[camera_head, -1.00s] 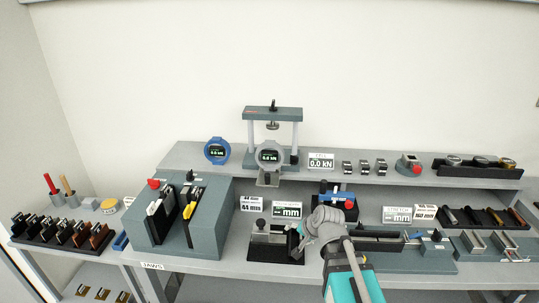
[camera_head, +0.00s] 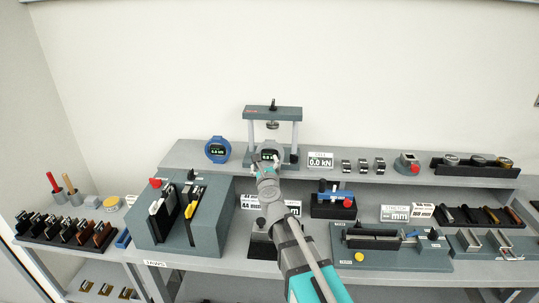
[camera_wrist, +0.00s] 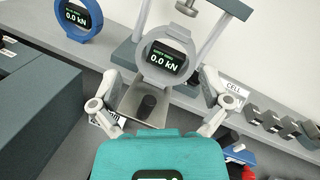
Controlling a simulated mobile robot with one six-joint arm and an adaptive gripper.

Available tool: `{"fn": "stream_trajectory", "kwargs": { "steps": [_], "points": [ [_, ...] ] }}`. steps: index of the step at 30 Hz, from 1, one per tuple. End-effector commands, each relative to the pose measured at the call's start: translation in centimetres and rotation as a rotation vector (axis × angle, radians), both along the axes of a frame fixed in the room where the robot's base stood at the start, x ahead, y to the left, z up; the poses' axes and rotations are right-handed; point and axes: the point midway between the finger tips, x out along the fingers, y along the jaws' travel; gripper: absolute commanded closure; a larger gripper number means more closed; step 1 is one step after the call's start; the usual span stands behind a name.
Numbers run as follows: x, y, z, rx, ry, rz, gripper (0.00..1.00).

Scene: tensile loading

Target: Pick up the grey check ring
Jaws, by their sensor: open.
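The grey check ring (camera_head: 271,150) stands upright at the press frame on the raised shelf, partly hidden by my gripper in the head view. In the wrist view the grey check ring (camera_wrist: 168,52) faces me, with a dark display reading 0.0 kN. My gripper (camera_head: 267,160) is in front of the ring's lower part. In the wrist view my gripper (camera_wrist: 162,85) is open, one finger on each side below the ring. A metal plate with a black knob (camera_wrist: 147,105) shows between the fingers. I see no finger contact with the ring.
The press frame (camera_head: 272,113) rises around and behind the ring. A blue ring (camera_head: 216,150) with a display stands to its left. A CELL card (camera_head: 321,160) and small metal blocks are to the right. A large grey block (camera_head: 215,215) with slots stands at lower left.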

Motion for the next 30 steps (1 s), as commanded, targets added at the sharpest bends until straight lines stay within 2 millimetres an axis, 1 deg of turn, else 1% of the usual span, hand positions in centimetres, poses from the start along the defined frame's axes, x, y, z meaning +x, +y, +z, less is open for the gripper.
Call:
{"fn": "stream_trajectory", "kwargs": {
  "steps": [1,3,6,9,13,23,26,30],
  "points": [
    [0.3,0.2,0.3,0.086,0.013,-0.039,0.03],
    [0.5,0.0,0.4,0.196,0.03,-0.093,0.03],
    [0.5,-0.2,0.3,0.317,0.05,-0.154,0.03],
    [0.5,-0.4,0.1,0.391,0.063,-0.194,0.03],
    [0.4,-0.5,-0.1,0.428,0.069,-0.214,0.03],
    [0.5,-0.6,-0.1,0.427,0.069,-0.214,0.03],
    [1.0,-0.6,-0.1,0.427,0.069,-0.214,0.03],
    [2.3,-0.5,-0.1,0.426,0.068,-0.214,0.03]
  ]
}}
